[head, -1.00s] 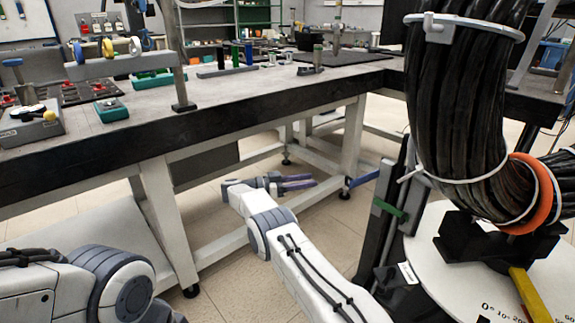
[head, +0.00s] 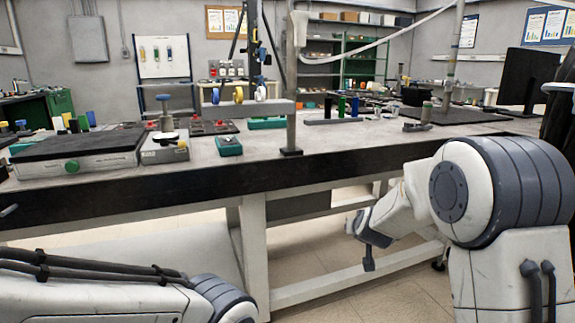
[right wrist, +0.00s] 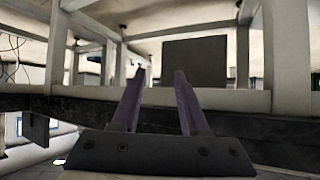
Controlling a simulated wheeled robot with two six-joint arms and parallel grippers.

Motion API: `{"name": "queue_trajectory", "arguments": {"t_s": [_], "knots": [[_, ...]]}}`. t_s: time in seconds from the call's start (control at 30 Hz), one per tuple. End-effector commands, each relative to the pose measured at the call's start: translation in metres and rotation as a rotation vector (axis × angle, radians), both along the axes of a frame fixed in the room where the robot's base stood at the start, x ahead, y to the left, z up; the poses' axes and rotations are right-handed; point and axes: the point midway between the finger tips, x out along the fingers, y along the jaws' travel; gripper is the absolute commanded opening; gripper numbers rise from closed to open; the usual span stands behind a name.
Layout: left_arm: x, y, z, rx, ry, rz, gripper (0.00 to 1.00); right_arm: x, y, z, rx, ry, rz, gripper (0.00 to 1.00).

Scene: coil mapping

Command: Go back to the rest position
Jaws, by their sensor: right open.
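My right arm comes in at the right of the head view, bent, with its large rounded joint high in front of the bench. My right gripper (head: 368,262) is small and partly hidden there, low in front of the bench frame. In the right wrist view the right gripper (right wrist: 160,72) shows two purple fingers apart with nothing between them. My left arm lies along the bottom left of the head view; its gripper is out of view.
A long workbench (head: 190,185) with a dark front edge and pale legs spans the head view. A green-knobbed box (head: 85,165), a teal box (head: 229,146) and a post rack (head: 291,110) stand on it. The right wrist view shows the bench's dark edge (right wrist: 262,130) close by.

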Motion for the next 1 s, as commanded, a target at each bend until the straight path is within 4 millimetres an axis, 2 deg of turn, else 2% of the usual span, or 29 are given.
{"name": "queue_trajectory", "arguments": {"t_s": [0.03, 0.1, 0.2, 0.3, 0.5, 0.63, 0.77, 1.0], "knots": [[0.000, 0.000, 0.000, 0.000, 0.000, 0.000, 0.66, -0.036, 0.005, -0.010, 0.016, 0.092, 0.035, 0.44], [0.000, 0.000, 0.000, 0.000, 0.000, 0.000, 0.66, -0.084, 0.011, -0.028, 0.030, 0.220, 0.075, 0.44], [0.000, 0.000, 0.000, 0.000, 0.000, 0.000, 0.66, -0.140, 0.013, -0.047, 0.038, 0.365, 0.105, 0.44], [0.000, 0.000, 0.000, 0.000, 0.000, 0.000, 0.66, -0.185, 0.013, -0.060, 0.039, 0.476, 0.118, 0.44], [0.000, 0.000, 0.000, 0.000, 0.000, 0.000, 0.66, -0.260, 0.008, -0.077, 0.025, 0.652, 0.127, 0.44], [0.000, 0.000, 0.000, 0.000, 0.000, 0.000, 0.66, -0.304, 0.002, -0.085, 0.011, 0.750, 0.123, 0.44], [0.000, 0.000, 0.002, 0.000, 0.000, 0.000, 0.66, -0.314, 0.035, -0.073, -0.020, 0.773, 0.227, 0.44], [0.000, 0.000, 0.004, 0.000, 0.000, 0.000, 0.66, -0.348, 0.085, -0.053, -0.078, 0.823, 0.411, 0.44]]}}
